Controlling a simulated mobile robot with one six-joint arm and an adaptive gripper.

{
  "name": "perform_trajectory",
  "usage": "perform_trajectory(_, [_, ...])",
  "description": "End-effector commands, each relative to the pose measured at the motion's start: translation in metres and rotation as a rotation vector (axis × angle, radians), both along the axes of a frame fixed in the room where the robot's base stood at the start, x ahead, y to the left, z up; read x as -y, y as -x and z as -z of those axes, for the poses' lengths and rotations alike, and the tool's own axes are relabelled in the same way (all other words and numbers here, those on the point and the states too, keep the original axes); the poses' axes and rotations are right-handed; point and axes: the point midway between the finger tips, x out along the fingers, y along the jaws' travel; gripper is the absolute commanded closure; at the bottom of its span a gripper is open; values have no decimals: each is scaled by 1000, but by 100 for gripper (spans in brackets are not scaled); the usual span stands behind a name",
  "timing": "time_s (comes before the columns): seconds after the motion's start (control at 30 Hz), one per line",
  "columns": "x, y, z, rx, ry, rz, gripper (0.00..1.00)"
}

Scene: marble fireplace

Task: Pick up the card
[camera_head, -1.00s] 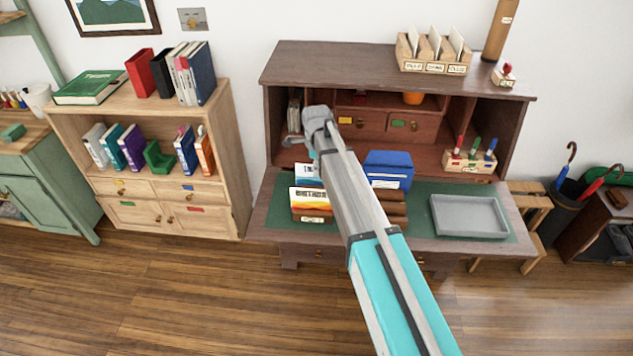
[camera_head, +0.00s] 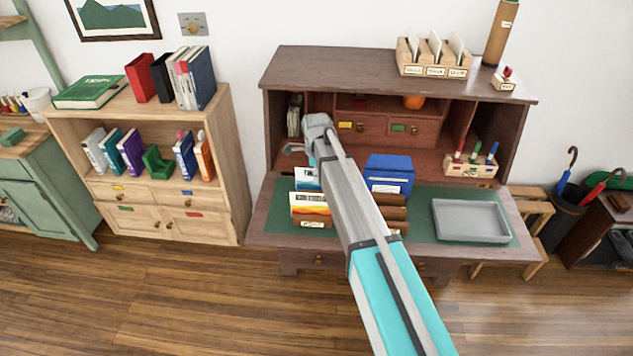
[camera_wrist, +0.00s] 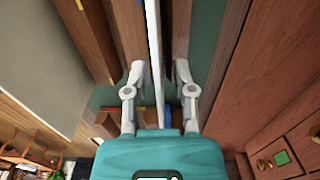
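A thin white card (camera_wrist: 154,50) shows edge-on in the wrist view and runs down between my fingers. My gripper (camera_wrist: 159,74) is open, with one finger on each side of the card and a gap on both sides. In the head view, picture cards (camera_head: 310,203) with orange and yellow bands stand upright in a wooden sorter (camera_head: 312,221) on the desk, with a white-and-blue card (camera_head: 306,178) behind them. My arm hides part of the sorter, and my gripper is mostly hidden there. I cannot tell which card is between the fingers.
A blue box-like item (camera_head: 389,172) stands just right of my arm. A grey tray (camera_head: 470,220) lies on the green desk mat (camera_head: 420,222). The desk's shelves and drawers (camera_head: 388,129) rise close behind. A pen holder (camera_head: 470,166) stands at the right.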

Motion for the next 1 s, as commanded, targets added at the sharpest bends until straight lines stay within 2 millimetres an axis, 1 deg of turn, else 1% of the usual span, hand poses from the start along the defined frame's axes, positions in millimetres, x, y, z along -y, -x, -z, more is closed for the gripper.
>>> perform_trajectory(0.03, [0,0,0,0,0,0,84])
perform_trajectory(0.1, [0,0,0,0,0,0,97])
perform_trajectory(0.13, [0,0,0,0,0,0,100])
perform_trajectory(0.67, [0,0,-2,0,0,0,100])
perform_trajectory(0.87, [0,0,-10,0,0,0,100])
perform_trajectory(1.0, [0,0,-20,0,0,0,100])
